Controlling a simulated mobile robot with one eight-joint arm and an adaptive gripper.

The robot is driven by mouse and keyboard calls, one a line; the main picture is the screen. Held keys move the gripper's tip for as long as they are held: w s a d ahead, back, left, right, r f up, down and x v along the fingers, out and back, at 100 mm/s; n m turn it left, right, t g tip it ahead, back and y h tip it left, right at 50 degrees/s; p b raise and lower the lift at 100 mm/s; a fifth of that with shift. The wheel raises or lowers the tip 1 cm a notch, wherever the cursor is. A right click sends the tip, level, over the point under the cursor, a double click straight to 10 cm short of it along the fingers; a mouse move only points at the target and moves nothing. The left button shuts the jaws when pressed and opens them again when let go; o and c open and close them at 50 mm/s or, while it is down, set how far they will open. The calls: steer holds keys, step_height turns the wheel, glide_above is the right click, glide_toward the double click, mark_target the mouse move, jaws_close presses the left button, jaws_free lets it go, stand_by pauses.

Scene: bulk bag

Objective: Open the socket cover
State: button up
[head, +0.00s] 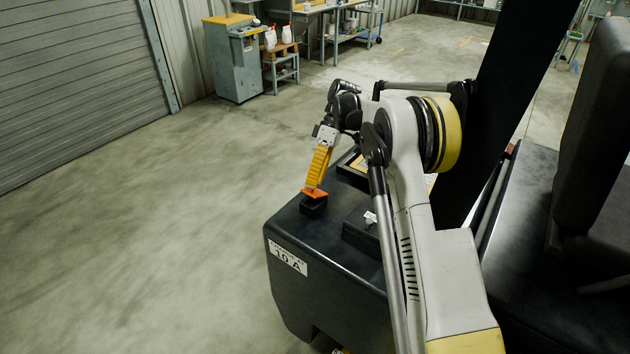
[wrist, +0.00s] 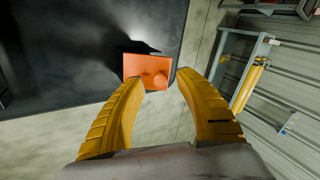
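The socket cover (head: 314,193) is an orange flap on top of a small black socket box (head: 314,208), near the front left of the black machine's top. I cannot tell whether either touches. In the head view my gripper (head: 315,185) points down at the cover.
The black machine body (head: 310,240) carries a "10 A" label (head: 288,261) on its front. Raised black parts stand right of the socket, and a dark upright and seat block lie farther right. Open concrete floor (head: 150,240) extends to the left. A grey cabinet (head: 235,65) stands behind.

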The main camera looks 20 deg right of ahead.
steer(key=v, duration=1.2)
stand_by(0.4)
